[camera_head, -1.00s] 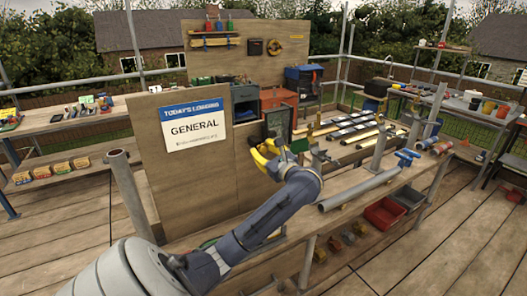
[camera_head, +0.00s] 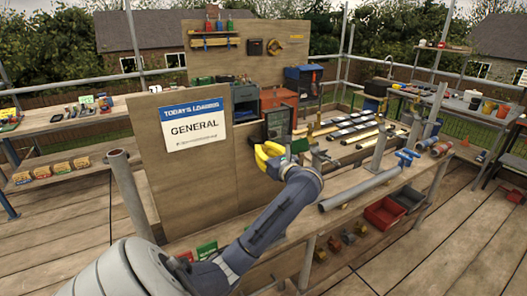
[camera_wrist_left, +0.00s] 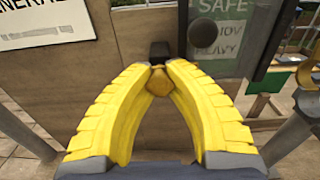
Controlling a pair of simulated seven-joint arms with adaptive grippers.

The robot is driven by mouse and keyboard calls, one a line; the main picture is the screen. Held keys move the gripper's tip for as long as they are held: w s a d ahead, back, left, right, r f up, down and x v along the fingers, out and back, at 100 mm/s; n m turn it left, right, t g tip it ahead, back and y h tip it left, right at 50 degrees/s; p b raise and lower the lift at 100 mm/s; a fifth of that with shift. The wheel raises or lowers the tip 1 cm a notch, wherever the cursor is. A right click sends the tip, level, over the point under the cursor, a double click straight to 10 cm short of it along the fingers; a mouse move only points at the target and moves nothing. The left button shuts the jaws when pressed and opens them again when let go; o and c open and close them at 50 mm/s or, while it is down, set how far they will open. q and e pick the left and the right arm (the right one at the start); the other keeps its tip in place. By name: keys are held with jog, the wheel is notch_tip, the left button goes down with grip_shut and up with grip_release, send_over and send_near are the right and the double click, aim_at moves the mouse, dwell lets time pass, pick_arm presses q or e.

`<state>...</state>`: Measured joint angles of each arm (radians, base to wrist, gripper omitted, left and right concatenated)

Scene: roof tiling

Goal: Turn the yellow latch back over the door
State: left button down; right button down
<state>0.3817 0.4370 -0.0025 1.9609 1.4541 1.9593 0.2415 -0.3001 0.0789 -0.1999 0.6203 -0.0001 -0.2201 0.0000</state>
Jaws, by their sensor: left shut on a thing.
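My left gripper (camera_head: 268,154) has yellow fingers and reaches to the wooden board beside the dark door (camera_head: 280,121). In the left wrist view its fingertips (camera_wrist_left: 158,70) meet on a small orange-yellow piece, the latch (camera_wrist_left: 159,85), which is mostly hidden between them. A black block (camera_wrist_left: 159,50) shows just beyond the tips. The grey door (camera_wrist_left: 230,60), with a "SAFE" label and a dark round knob (camera_wrist_left: 203,32), is up and right of the fingertips. From the head the latch is hidden behind the fingers. My right gripper is not in view.
A "GENERAL" sign (camera_head: 193,124) is on the board left of the gripper. A green piece (camera_head: 299,146) is close right of the fingers. A bench with a grey pipe (camera_head: 360,190) extends right; red and grey bins (camera_head: 384,213) sit below.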

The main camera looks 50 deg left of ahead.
pick_arm(q)
jog(key=shift+m, duration=0.3)
jog(key=c, duration=1.4)
grip_release()
jog(key=shift+d, duration=0.1)
jog(key=s+d, duration=0.2)
jog(key=d, duration=0.9)
jog(key=shift+d, duration=0.35)
jog(key=shift+s, duration=0.1)
